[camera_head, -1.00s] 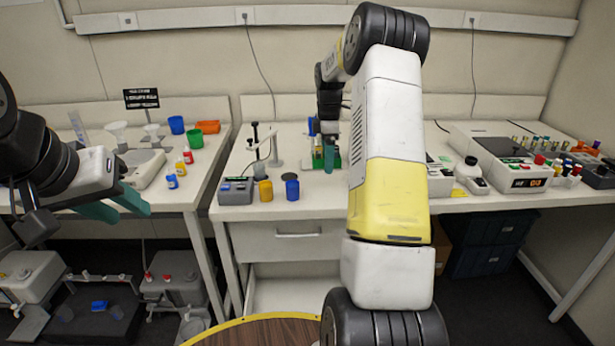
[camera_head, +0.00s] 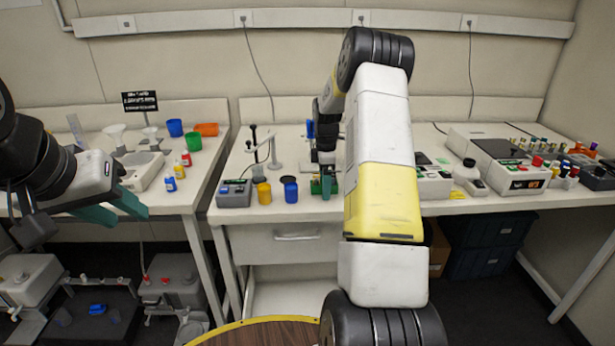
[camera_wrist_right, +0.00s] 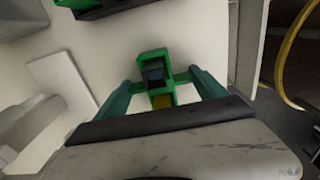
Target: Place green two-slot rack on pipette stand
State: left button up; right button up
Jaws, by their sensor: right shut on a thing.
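The green two-slot rack (camera_wrist_right: 143,66) sits between the teal fingers of my right gripper (camera_wrist_right: 166,92) in the right wrist view. One slot looks dark blue and the other shows yellow. My right gripper is shut on it. In the head view my right gripper (camera_head: 325,186) and the rack (camera_head: 315,187) are near the bench's front edge, partly hidden by my arm. A slim upright stand (camera_head: 274,152) is behind and left of them; I cannot tell if it is the pipette stand. My left gripper (camera_head: 120,208) is open and empty, in front of the left bench.
A blue cup (camera_head: 290,190), a yellow cup (camera_head: 264,193) and a small grey device (camera_head: 234,193) stand left of the rack. A white instrument (camera_head: 432,180) is to the right. Another green-and-dark object (camera_wrist_right: 88,8) lies at the wrist view's top left.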

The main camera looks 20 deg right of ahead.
jog(key=o, duration=1.3)
jog(key=s+a+r+m+t, duration=0.1)
jog(key=s+a+r, duration=0.1)
jog(key=r, duration=0.8)
jog(key=s+a+r+m, duration=0.2)
jog(key=s+r, duration=0.1)
jog(key=r, duration=0.6)
jog(key=s+a+r+m+t, duration=0.2)
jog(key=s+a+r+m, duration=0.2)
jog(key=s+a+r, duration=0.45)
jog(key=s+a+f+m+t, duration=0.1)
jog(key=s+m, duration=0.1)
jog(key=s, duration=0.4)
jog(key=s+a+f+m+t+y, duration=0.1)
jog(key=s+a+m, duration=0.1)
jog(key=s, duration=0.5)
jog(key=s+a+f+m+t+y, duration=0.1)
jog(key=s+a+m, duration=0.1)
jog(key=s, duration=0.4)
jog(key=shift+s+f+m, duration=0.25)
jog(key=shift+m, duration=0.55)
